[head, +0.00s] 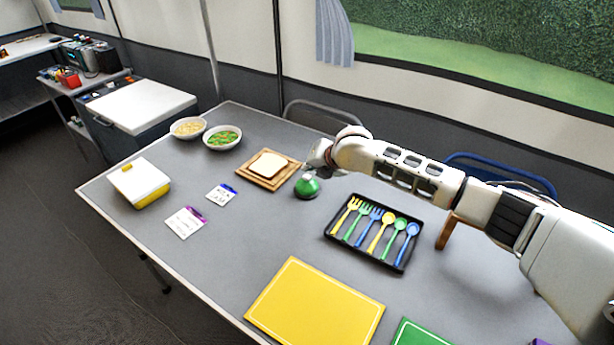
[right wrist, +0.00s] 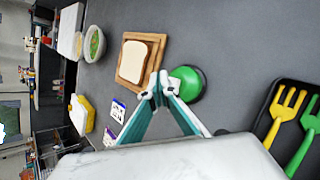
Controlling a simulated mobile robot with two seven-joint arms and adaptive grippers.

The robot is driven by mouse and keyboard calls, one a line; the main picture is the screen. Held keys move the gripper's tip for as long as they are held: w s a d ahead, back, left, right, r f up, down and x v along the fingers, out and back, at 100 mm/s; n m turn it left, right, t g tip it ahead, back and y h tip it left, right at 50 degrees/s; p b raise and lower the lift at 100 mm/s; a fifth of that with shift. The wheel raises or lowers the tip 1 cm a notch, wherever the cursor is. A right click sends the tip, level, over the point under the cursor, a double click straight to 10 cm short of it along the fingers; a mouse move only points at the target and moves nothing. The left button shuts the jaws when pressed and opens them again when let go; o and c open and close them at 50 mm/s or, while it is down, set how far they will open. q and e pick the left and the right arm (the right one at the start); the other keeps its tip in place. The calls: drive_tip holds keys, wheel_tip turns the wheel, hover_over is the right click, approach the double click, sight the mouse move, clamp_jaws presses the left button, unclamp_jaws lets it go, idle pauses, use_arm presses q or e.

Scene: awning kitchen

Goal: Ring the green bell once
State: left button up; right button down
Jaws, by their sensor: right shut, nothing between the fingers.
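The green bell (head: 307,187) stands on the grey table, to the right of the wooden board with bread. Its green dome (right wrist: 187,83) also shows in the right wrist view, just beyond and to the right of the fingertips. My right gripper (head: 317,168) is over the bell in the head view, its fingers largely hidden by the wrist. In the right wrist view my right gripper (right wrist: 160,88) has its fingertips together with nothing between them. The fingertips overlap the bell's left edge there; I cannot tell whether they touch it. My left gripper is not in view.
The wooden board with bread (head: 255,181) lies left of the bell. A black tray (head: 326,233) of coloured cutlery lies to its right. Two bowls (head: 222,148), a yellow box (head: 129,197) and cards stand farther left. A yellow mat (head: 312,305) lies in front.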

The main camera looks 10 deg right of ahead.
drive_tip(key=shift+f, duration=0.2)
drive_tip(key=shift+f, duration=0.2)
drive_tip(key=shift+f, duration=0.6)
idle(0.9)
drive_tip(key=shift+r, duration=0.1)
drive_tip(key=shift+r+p, duration=0.75)
drive_tip(key=shift+r, duration=0.15)
